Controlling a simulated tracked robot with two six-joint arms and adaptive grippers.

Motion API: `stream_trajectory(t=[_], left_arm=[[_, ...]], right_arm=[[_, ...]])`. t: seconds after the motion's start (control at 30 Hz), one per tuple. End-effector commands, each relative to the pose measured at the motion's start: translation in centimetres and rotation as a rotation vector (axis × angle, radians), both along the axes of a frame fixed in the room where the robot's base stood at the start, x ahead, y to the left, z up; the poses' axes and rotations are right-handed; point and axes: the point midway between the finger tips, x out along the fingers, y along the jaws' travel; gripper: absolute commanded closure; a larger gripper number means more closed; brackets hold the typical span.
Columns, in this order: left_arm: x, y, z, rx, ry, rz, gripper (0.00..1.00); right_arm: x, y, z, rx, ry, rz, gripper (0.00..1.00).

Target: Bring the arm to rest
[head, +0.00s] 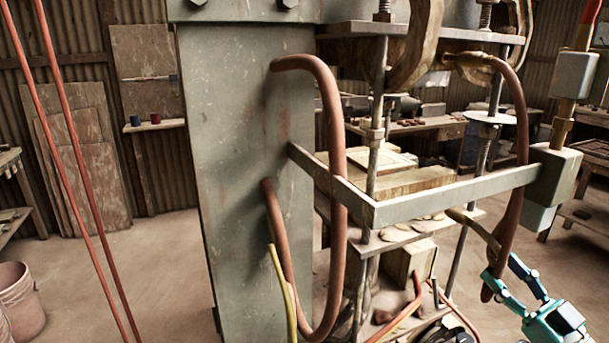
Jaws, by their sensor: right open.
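My right gripper (502,267), teal with a dark body, is at the lower right corner and reaches up and left. Its two fingers are spread apart. The left finger overlaps the lower end of a hanging brown hose (517,175) in the picture; I cannot tell whether they touch. The right finger is just right of that hose. Nothing is held between the fingers. My left gripper is not in view.
A green-grey press column (245,130) stands in the middle, with a metal bar frame (455,195) reaching right. A brown looped hose (335,130) hangs from the column. A bucket (20,290) is at the lower left.

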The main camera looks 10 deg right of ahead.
Motion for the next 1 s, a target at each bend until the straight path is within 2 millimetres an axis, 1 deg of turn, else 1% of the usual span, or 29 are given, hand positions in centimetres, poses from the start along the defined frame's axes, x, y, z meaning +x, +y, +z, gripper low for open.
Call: stream_trajectory(t=[0.07,0.13,0.17,0.23,0.27,0.3,0.33,0.37,0.4,0.47,0.5,0.57,0.6,0.67,0.7,0.77,0.8,0.83,0.9,1.0], left_arm=[[0.0,0.0,0.6,0.0,0.0,0.0,0.57],[0.0,0.0,1.1,0.0,0.0,0.0,0.57],[0.0,0.0,1.4,0.0,0.0,0.0,0.57],[0.0,0.0,1.9,0.0,0.0,0.0,0.57],[0.0,0.0,2.2,0.0,0.0,0.0,0.57],[0.0,0.0,2.5,0.0,0.0,0.0,0.57],[0.0,0.0,2.7,0.0,0.0,0.0,0.57],[0.0,0.0,2.9,0.0,0.0,0.0,0.57],[0.0,0.0,3.2,0.0,0.0,0.0,0.57],[0.0,0.0,3.6,0.0,0.0,0.0,0.57],[0.0,0.0,3.8,0.0,0.0,0.0,0.57],[0.0,0.0,4.2,0.0,0.0,0.0,0.57],[0.0,0.0,4.4,0.0,0.0,0.0,0.57],[0.0,0.0,4.8,0.0,0.0,0.0,0.57],[0.0,0.0,5.0,0.0,0.0,0.0,0.57],[0.0,0.0,5.4,0.0,0.0,0.0,0.57],[0.0,0.0,5.6,0.0,0.0,0.0,0.57],[0.0,0.0,5.7,0.0,0.0,0.0,0.57],[0.0,0.0,6.0,0.0,0.0,0.0,0.57],[0.0,0.0,6.2,0.0,0.0,0.0,0.57]], right_arm=[[2.0,0.2,-2.0,0.066,0.056,-0.02,0.48],[4.2,0.5,-4.9,0.137,0.137,-0.048,0.48],[5.1,0.9,-6.4,0.172,0.182,-0.059,0.48],[7.3,2.3,-10.5,0.25,0.307,-0.083,0.48],[8.0,3.2,-12.5,0.283,0.368,-0.092,0.48],[8.8,4.6,-15.1,0.321,0.453,-0.098,0.48],[9.2,5.7,-17.1,0.348,0.52,-0.102,0.48],[9.5,7.0,-19.1,0.368,0.586,-0.104,0.48],[9.5,8.7,-21.5,0.394,0.675,-0.105,0.48],[9.1,11.4,-25.0,0.422,0.807,-0.103,0.48],[8.6,13.2,-27.2,0.436,0.894,-0.1,0.48],[7.3,16.1,-30.1,0.449,1.024,-0.091,0.48],[6.2,17.9,-32.0,0.454,1.114,-0.084,0.48],[4.1,20.8,-34.5,0.456,1.248,-0.072,0.48],[2.5,22.6,-35.9,0.452,1.336,-0.064,0.48],[-0.2,25.2,-37.9,0.441,1.47,-0.051,0.48],[-2.0,26.7,-38.9,0.43,1.552,-0.044,0.48],[-3.4,27.7,-39.5,0.423,1.609,-0.039,0.48],[-6.4,29.6,-40.6,0.403,1.729,-0.031,0.48],[-9.6,31.2,-41.4,0.379,1.85,-0.024,0.48]])
